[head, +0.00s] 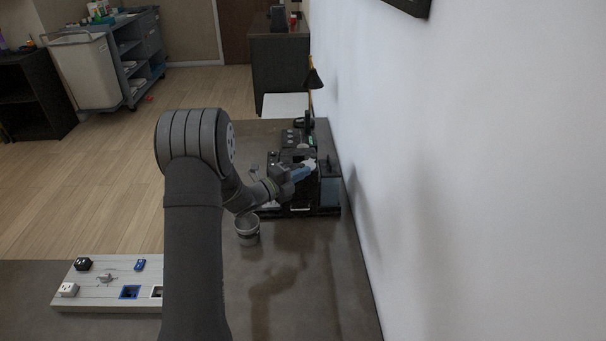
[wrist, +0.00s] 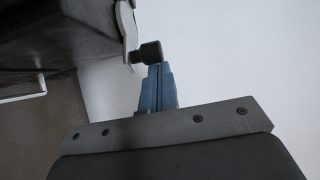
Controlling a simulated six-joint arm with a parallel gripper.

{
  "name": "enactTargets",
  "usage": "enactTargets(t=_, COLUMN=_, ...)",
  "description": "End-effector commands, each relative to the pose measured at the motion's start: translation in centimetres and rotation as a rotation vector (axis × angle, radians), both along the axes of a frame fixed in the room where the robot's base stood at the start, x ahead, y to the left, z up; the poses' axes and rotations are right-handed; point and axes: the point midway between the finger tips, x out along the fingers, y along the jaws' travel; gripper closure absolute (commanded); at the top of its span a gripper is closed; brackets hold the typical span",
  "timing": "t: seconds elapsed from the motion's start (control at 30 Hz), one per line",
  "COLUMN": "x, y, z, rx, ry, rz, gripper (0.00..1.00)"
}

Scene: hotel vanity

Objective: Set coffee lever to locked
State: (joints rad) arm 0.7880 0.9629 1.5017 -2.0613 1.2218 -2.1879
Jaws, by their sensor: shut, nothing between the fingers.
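The black coffee machine (head: 329,190) stands on the counter against the wall, in the middle of the head view. In the wrist view its dark body (wrist: 65,40) fills the top left. A light metal lever (wrist: 127,22) with a black knob (wrist: 147,52) sticks out from its side. My gripper (head: 312,163) is at the machine's upper part in the head view. In the wrist view its blue fingers (wrist: 158,72) are shut and empty, with the tips right at the knob. I cannot tell whether they touch it. The lever's setting cannot be read from these views.
A grey cup (head: 247,230) stands on the counter in front of the machine. A pale board (head: 100,297) with small sockets and plugs lies at the lower left. The white wall (head: 450,180) rises close on the right.

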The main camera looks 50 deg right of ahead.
Motion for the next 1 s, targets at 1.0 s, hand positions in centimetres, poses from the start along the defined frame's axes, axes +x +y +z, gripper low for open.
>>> enactTargets(t=1.0, x=3.8, y=1.0, z=0.0, rx=-0.001, ry=0.0, rz=-0.137, gripper=1.0)
